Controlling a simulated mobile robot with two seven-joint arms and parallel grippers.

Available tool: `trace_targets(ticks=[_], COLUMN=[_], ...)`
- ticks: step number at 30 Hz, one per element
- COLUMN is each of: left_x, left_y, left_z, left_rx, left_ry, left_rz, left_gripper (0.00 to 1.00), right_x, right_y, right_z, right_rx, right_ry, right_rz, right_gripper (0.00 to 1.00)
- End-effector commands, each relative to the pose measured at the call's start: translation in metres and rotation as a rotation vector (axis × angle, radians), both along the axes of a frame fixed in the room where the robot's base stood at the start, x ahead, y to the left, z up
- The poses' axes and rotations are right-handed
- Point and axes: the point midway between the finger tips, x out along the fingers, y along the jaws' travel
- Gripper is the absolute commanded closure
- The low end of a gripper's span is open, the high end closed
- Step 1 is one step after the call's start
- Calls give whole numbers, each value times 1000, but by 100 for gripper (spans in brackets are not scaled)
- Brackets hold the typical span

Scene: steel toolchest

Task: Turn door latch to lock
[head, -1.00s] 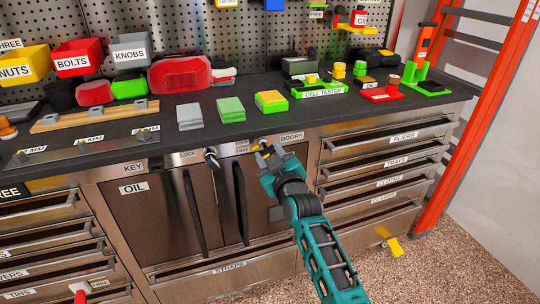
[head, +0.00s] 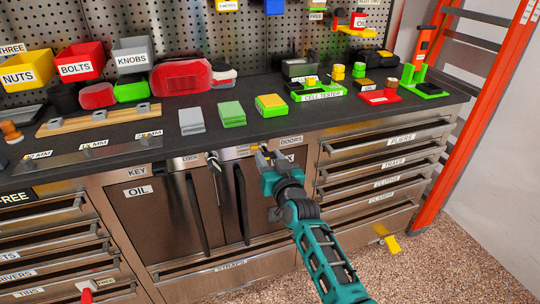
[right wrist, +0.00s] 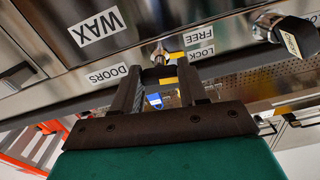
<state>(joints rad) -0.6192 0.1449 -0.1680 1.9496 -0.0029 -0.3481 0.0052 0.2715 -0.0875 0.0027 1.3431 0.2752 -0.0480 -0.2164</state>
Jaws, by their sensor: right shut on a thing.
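The steel cabinet has two dark doors (head: 162,221) with long vertical handles. My right gripper (head: 262,150) is at the panel above the doors, by the DOORS label (head: 291,140). In the right wrist view, my right gripper (right wrist: 160,78) has its fingers on either side of the small door latch (right wrist: 160,54), shut on it. The latch sits beside the FREE label (right wrist: 198,36) and LOCK label (right wrist: 201,53). The fingers partly hide the latch, so its exact angle is unclear. My left gripper is not in view.
A key-like lock fitting (head: 213,160) sticks out left of my gripper; it also shows in the right wrist view (right wrist: 290,32). Drawers (head: 384,163) flank the doors.

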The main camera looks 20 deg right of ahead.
Motion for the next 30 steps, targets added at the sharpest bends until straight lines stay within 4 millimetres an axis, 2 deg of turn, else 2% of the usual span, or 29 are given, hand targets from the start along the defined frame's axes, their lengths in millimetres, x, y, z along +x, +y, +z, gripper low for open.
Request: trace_targets(ticks=[12,30], left_x=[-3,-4], left_y=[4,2], left_z=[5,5], left_rx=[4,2], left_ry=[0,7], left_rz=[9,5], left_gripper=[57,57], right_x=[1,1], right_y=[0,0], right_z=[2,2], right_rx=[250,312], right_ry=[6,8], right_rz=[0,0], right_gripper=[88,88])
